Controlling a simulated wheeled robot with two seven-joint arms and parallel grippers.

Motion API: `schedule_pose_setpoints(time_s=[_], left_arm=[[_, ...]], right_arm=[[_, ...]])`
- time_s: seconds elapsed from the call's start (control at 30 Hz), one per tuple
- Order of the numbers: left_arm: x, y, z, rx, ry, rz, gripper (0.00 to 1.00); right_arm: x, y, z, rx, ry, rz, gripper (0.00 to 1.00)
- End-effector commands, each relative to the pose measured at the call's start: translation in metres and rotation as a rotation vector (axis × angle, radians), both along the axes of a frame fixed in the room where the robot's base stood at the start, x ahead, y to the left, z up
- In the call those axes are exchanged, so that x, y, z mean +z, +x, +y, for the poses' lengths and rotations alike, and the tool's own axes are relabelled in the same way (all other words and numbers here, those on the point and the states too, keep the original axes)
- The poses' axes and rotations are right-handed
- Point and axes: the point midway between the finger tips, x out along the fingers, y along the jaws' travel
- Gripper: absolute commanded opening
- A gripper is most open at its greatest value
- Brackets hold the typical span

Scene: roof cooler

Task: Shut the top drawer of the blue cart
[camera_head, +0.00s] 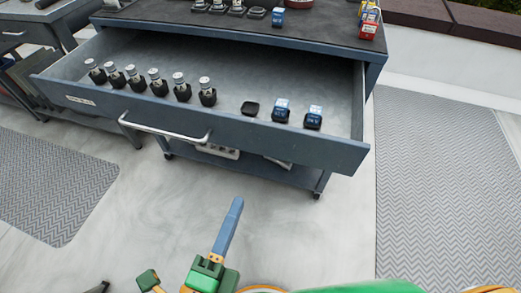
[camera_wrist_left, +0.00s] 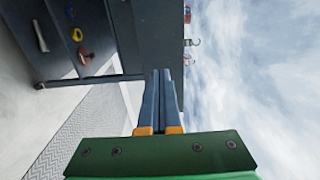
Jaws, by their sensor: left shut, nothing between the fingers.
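The blue cart (camera_head: 376,72) stands ahead with its wide top drawer (camera_head: 255,134) pulled far out toward me. A silver bar handle (camera_head: 165,130) is on the left half of the drawer front. My left gripper (camera_head: 237,203) has blue fingers pressed together with nothing between them. In the head view it appears below the drawer front, to the right of the handle, apart from both. Its closed fingers (camera_wrist_left: 163,76) also show in the left wrist view, against a dark grey-blue surface. My right gripper is not seen.
The drawer holds a row of dark-based fittings (camera_head: 156,82) and two blue-topped items (camera_head: 281,110). More small items stand on the cart top (camera_head: 230,22). Another workbench (camera_head: 38,28) is at the left. Grey mats (camera_head: 440,190) lie either side; the floor before the drawer is clear.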

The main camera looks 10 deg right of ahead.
Motion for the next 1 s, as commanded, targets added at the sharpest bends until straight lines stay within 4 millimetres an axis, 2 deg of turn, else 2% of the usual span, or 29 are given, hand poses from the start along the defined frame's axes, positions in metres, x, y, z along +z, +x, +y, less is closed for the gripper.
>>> schedule_pose_setpoints(time_s=[0.17,0.2,0.3,0.6,0.8,1.0], left_arm=[[0.003,0.019,-0.005,0.007,0.003,-0.02,0.0],[0.012,0.027,-0.008,0.013,0.0,-0.018,0.0],[0.013,0.048,-0.016,0.016,0.0,-0.014,0.0],[0.006,0.105,-0.04,0.015,-0.001,-0.01,0.0],[0.003,0.123,-0.047,0.016,-0.002,-0.007,0.0],[0.002,0.125,-0.048,0.015,-0.002,-0.005,0.0]], right_arm=[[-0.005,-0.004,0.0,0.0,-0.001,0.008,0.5],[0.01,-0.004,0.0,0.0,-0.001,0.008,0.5],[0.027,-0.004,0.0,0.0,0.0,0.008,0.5],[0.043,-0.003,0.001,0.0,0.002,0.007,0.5],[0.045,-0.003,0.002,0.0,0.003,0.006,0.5],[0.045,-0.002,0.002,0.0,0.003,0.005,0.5]])
